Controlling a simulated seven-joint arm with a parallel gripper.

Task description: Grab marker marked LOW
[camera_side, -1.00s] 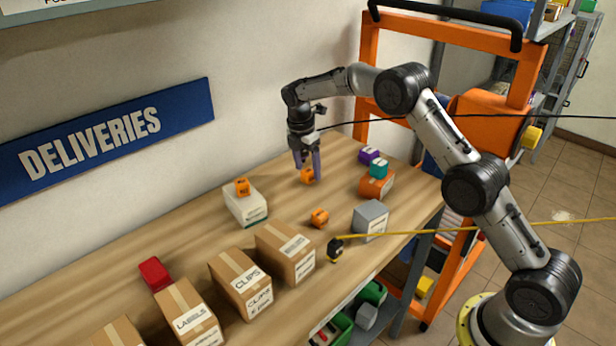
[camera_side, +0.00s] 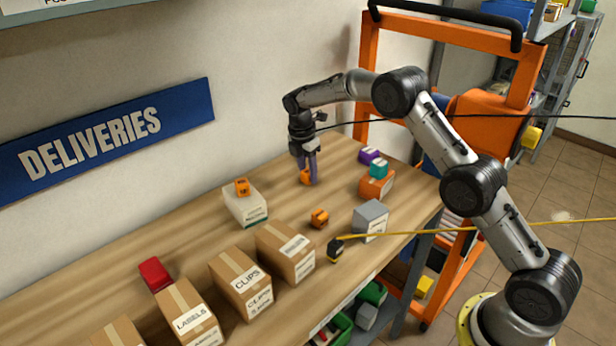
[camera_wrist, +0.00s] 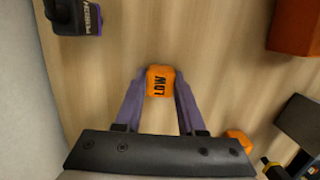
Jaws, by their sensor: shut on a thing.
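The orange marker marked LOW (camera_wrist: 160,80) sits between the two purple fingers of my gripper (camera_wrist: 160,90) in the wrist view. My gripper is shut on it, one finger against each side. In the side view the orange marker (camera_side: 306,177) is low at the tabletop, partly hidden by my gripper (camera_side: 309,176). A second orange marker (camera_side: 319,218) lies on the table nearer the front. A third orange marker (camera_side: 242,187) stands on a white box (camera_side: 244,210) to the left. I cannot read the lettering on these two in the side view.
A grey box (camera_side: 370,219) and a tape measure (camera_side: 335,250) with its yellow tape drawn out are to the front right. An orange block (camera_side: 377,182) with teal and purple pieces stands at the right. Brown boxes (camera_side: 240,282) line the front left. The wall is behind.

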